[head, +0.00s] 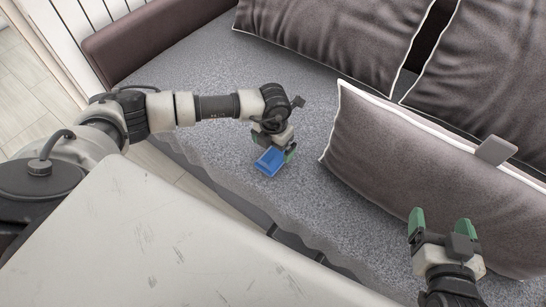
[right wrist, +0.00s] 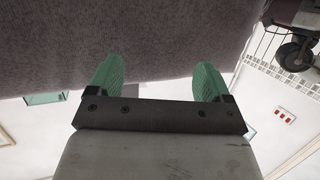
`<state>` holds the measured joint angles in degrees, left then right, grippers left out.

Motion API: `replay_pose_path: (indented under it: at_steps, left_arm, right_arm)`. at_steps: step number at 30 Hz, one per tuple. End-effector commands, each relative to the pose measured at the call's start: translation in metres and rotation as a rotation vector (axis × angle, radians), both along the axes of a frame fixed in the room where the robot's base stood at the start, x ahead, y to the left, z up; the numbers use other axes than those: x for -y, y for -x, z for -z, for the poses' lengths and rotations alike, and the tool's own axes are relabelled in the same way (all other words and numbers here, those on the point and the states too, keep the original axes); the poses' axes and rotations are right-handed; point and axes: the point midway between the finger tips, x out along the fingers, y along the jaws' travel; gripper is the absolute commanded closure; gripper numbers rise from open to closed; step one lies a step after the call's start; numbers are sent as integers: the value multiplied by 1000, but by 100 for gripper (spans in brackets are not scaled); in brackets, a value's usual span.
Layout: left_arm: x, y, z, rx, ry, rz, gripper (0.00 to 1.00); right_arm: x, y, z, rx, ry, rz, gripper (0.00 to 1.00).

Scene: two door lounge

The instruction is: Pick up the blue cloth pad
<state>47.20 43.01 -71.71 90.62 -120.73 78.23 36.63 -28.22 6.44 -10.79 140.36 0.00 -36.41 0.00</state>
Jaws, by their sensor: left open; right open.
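The blue cloth pad (head: 269,162) lies on the grey sofa seat (head: 225,149), near its front edge. My left gripper (head: 273,152) is right over the pad, pointing down, with its green fingers at the pad's sides. It is open; whether the fingers touch the pad cannot be told. My right gripper (head: 441,222) is open and empty at the right, in front of a cushion. In the right wrist view its two green fingers (right wrist: 156,82) stand apart with nothing between them. The pad does not show in the right wrist view.
A grey-brown cushion (head: 430,170) with white piping leans on the seat to the right of the pad. More cushions (head: 335,35) stand along the back. A brown armrest (head: 150,40) is at the upper left. The seat between the pad and the back cushions is clear.

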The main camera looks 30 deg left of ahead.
Motion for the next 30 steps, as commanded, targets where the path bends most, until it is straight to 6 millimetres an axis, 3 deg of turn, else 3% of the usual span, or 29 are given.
replay_pose_path:
  at_steps: [3,9,20,30]
  left_arm:
    - [2,5,19,-2,2,1,1]
    - [2,6,37,-1,2,1,1]
    - [2,6,41,-1,2,1,3]
    - [2,6,41,-1,2,1,55]
  right_arm:
    - [-5,-6,-13,126,-31,-9,20]
    - [-10,-10,-36,301,-76,-20,20]
    - [-11,-10,-44,350,-88,-22,20]
    - [-11,-10,-44,349,-89,-22,20]
